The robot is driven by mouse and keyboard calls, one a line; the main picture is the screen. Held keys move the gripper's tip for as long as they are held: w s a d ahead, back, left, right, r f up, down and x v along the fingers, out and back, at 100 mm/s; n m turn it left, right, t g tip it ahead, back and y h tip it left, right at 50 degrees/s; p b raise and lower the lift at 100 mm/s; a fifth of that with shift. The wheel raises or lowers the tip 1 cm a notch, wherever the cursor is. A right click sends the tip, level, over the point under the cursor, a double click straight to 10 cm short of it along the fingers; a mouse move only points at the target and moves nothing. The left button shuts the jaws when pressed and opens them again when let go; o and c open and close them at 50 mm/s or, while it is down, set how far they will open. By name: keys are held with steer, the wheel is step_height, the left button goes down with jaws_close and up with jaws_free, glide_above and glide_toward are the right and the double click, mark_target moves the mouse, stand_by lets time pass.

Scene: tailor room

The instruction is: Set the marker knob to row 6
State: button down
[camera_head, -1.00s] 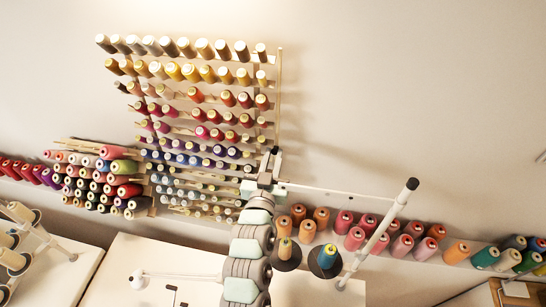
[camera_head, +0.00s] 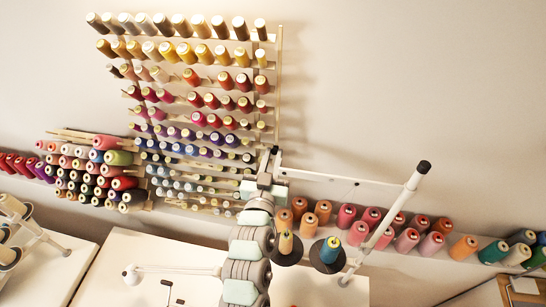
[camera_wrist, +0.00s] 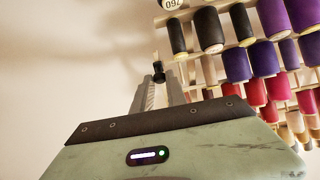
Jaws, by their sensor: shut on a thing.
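The marker knob (camera_wrist: 158,70) is a small dark knob between my fingertips in the wrist view. My gripper (camera_wrist: 154,92) is shut on it. In the head view my gripper (camera_head: 270,160) is at the right edge of the thread rack (camera_head: 280,55), beside its lower rows. The rack carries rows of spools, pale and yellow at the top, red, purple and darker lower down. I cannot tell exactly which row the knob is level with.
A smaller rack of cones (camera_head: 90,170) stands left of the thread rack. Cones line the shelf (camera_head: 450,265) along the wall to the right. A white arm with a black cap (camera_head: 420,168) stands right of my gripper. The wall right of the rack is bare.

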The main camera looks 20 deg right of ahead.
steer(key=shift+f, duration=0.25)
steer(key=c, duration=1.6)
jaws_free()
steer(key=b+v, duration=0.2)
steer(key=v, duration=0.8)
steer(key=shift+s+a+b, duration=0.2)
steer(key=shift+s+b, duration=0.1)
steer(key=shift+s, duration=0.05)
